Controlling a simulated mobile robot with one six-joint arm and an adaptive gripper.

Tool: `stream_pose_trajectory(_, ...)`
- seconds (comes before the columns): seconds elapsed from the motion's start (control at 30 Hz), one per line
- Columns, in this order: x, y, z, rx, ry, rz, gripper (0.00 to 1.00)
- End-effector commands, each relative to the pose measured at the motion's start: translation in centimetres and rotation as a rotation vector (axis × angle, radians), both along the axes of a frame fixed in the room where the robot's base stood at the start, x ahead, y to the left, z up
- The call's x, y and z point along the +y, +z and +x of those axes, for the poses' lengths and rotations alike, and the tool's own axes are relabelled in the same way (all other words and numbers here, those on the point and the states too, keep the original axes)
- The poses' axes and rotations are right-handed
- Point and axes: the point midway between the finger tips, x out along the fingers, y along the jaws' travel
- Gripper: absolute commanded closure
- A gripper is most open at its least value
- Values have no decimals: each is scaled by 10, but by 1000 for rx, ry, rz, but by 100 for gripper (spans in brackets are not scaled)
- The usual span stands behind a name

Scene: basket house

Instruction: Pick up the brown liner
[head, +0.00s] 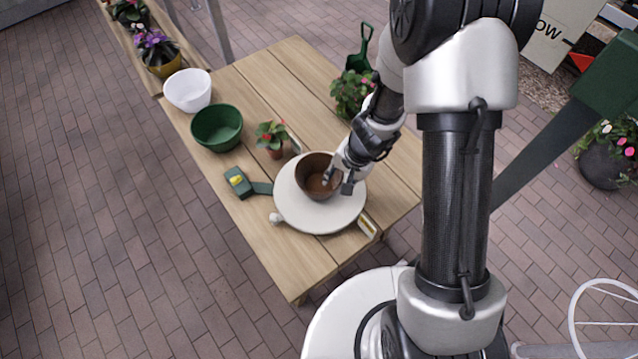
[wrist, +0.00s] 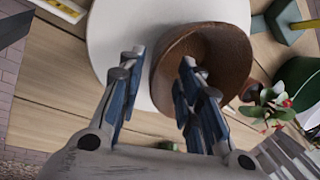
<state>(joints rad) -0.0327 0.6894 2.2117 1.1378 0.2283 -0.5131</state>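The brown liner (head: 311,172) is a round brown pot-like bowl on the white round turntable (head: 330,221). It also shows in the wrist view (wrist: 226,48), tilted in the picture, with its open mouth toward the camera. My gripper (head: 338,183) is at the liner's right rim in the head view. In the wrist view my gripper (wrist: 158,75) has its fingers apart, with the liner's near wall between them. One finger is over the inside of the liner and the other is outside over the white turntable. I cannot tell whether either finger touches the wall.
A small potted plant with red flowers (head: 271,138), a green bowl (head: 217,128) and a white bowl (head: 188,90) stand on the wooden table (head: 280,258). A green tool (head: 246,183) lies left of the turntable. A leafy plant (head: 352,93) stands behind my wrist.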

Motion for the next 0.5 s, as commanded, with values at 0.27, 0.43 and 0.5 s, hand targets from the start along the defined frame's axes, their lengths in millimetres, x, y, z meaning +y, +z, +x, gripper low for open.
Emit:
stream_pose_trajectory(0.27,4,-26,2,1,0,-1,68)
stream_pose_trajectory(0.43,8,-51,5,1,0,0,68)
stream_pose_trajectory(0.5,10,-56,6,-1,0,-1,68)
